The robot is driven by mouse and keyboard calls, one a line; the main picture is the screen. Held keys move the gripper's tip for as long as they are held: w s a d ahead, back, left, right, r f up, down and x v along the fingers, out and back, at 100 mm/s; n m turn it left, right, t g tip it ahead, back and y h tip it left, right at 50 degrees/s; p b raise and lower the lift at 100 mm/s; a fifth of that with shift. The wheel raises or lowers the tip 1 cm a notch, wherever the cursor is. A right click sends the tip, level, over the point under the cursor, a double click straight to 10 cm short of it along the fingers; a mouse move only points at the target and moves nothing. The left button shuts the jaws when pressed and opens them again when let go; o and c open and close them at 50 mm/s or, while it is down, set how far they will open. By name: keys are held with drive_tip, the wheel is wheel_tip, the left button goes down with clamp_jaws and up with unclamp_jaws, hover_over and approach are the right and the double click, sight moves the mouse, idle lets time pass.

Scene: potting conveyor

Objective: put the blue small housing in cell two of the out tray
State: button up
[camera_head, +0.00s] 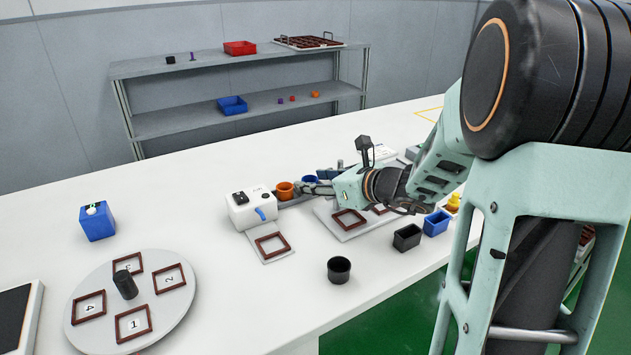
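A small round blue cup-shaped housing (310,179) stands on the grey strip behind the white machine, right of an orange one (285,190). My gripper (308,188) points left, its dark fingers low at the blue housing. The fingers partly cover it, and I cannot tell whether they touch it or how far apart they are. A light board with brown square frames (349,220) lies below my wrist, partly hidden by it. I cannot read its cell numbers or confirm that it is the out tray. A larger blue rectangular housing (437,222) stands near the front edge.
The white machine (252,208) has a single-frame plate (271,246) before it. Black housings, one square (407,237) and one round (339,269), stand near the table's front edge. A numbered turntable (84,334) and a blue box (97,221) are left. The table's centre-left is clear.

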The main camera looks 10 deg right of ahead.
drive_tip(key=shift+r, duration=0.1)
drive_tip(key=shift+s+d+r+p, duration=0.15)
drive_tip(key=shift+r+p, duration=0.05)
drive_tip(key=shift+p, duration=0.1)
drive_tip(key=p+v, duration=0.2)
drive_tip(key=v, duration=0.9)
drive_tip(key=shift+s+d+r, duration=0.1)
drive_tip(key=shift+s+d, duration=0.05)
drive_tip(key=shift+s, duration=0.1)
